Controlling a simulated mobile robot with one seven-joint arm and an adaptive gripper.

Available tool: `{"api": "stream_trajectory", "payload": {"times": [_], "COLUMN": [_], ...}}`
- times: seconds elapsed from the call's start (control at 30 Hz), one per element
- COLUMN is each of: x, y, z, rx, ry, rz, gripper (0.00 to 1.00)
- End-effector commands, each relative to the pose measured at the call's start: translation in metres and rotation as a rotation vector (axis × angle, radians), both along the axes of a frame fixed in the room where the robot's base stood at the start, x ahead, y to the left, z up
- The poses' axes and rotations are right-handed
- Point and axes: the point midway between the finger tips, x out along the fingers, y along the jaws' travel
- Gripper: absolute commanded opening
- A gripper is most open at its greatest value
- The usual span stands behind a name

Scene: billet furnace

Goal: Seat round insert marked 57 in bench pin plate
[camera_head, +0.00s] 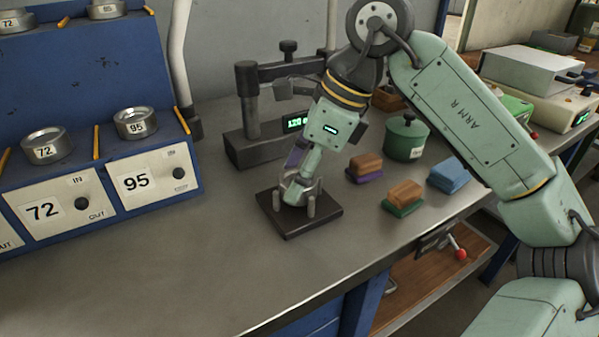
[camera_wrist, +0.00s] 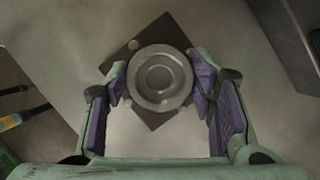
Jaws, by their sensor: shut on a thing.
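The bench pin plate (camera_head: 292,229) is a dark square plate with short upright pins, lying on the grey bench below my gripper (camera_head: 297,188). My gripper points down and is shut on a round metal insert (camera_wrist: 160,76), with a purple-padded finger on each side in the wrist view. The insert has stepped rings around its middle. It overlaps the plate (camera_wrist: 166,31), whose corners show around it. The head view mostly hides the insert behind the fingers. I cannot read a number on it, nor tell whether it touches the plate or sits between the pins.
A blue rack (camera_head: 100,130) at left holds metal rings in slots marked 72 and 95. A dark gauge stand (camera_head: 250,140) with a green display is close behind. Wooden-topped blocks (camera_head: 403,193), a green pot (camera_head: 405,140) and a blue block (camera_head: 449,175) stand at right. The front left bench is clear.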

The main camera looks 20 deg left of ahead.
Motion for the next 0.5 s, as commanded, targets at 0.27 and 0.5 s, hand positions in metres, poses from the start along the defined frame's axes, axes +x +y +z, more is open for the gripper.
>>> {"api": "stream_trajectory", "payload": {"times": [0.27, 0.5], "x": [-0.0017, -0.0014], "y": [-0.0014, -0.0022], "z": [-0.0064, -0.005], "rx": [-0.015, -0.017], "ry": [0.008, 0.008], "rz": [0.006, 0.005], "gripper": [0.59, 0.59]}}
